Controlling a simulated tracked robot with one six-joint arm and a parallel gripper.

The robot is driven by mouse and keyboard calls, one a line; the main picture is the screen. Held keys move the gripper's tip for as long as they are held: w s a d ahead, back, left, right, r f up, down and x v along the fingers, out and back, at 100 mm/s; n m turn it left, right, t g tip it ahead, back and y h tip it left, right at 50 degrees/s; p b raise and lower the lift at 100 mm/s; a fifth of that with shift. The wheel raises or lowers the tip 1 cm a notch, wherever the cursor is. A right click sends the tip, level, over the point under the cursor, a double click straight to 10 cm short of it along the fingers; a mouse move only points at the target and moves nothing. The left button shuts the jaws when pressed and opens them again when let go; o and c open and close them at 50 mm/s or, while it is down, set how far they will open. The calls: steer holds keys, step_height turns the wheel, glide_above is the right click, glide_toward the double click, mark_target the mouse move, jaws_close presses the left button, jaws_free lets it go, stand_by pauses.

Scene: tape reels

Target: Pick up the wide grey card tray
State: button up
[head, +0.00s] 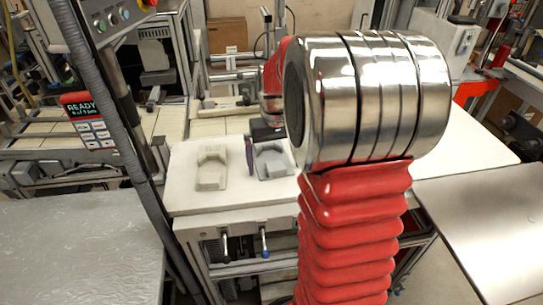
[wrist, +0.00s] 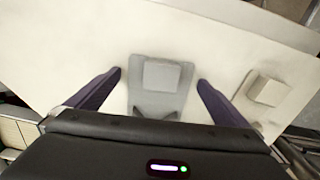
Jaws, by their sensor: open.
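The grey card tray (wrist: 148,104) lies flat on the white table, with a raised block at one end. In the wrist view it sits between the two dark purple fingers of my gripper (wrist: 160,77), which are spread apart with a gap on each side. My gripper is open and holds nothing. In the head view the grey tray (head: 276,167) is partly hidden by my gripper and arm; one purple finger shows at its left side. I cannot tell how high the fingertips are above the table.
A second, beige-grey tray (head: 211,171) of similar shape lies left of the grey one; it shows at the right in the wrist view (wrist: 268,91). The white table (head: 190,150) is otherwise mostly clear. A pole with a control box (head: 108,15) stands at the left.

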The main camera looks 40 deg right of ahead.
steer(key=shift+c, duration=0.3)
steer(key=c, duration=1.1)
steer(key=shift+r, duration=0.1)
step_height(320, 180, up, 10)
steer(key=shift+f, duration=0.1)
stand_by(0.5)
